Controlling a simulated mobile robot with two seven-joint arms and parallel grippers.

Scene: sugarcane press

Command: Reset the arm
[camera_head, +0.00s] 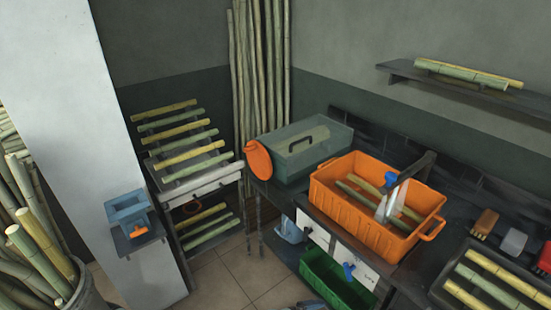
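Neither of my grippers can be made out in the head view. A small grey-blue shape (306,304) is cut off at the bottom edge, and I cannot tell what it is. An orange crate (345,222) on the dark counter holds several green cane pieces. A dark bar with white and blue parts (391,182) rises over the crate. A grey-green lidded box (312,148) stands behind it, with an orange round piece (258,161) at its left.
A rack (198,178) of cane stands at the left, near a blue device (128,212) on a small wall shelf. A bin of cane (88,292) is at lower left. A green crate (328,284) sits under the counter. A dark tray (452,268) holds cane at right. Tiled floor (240,278) shows between.

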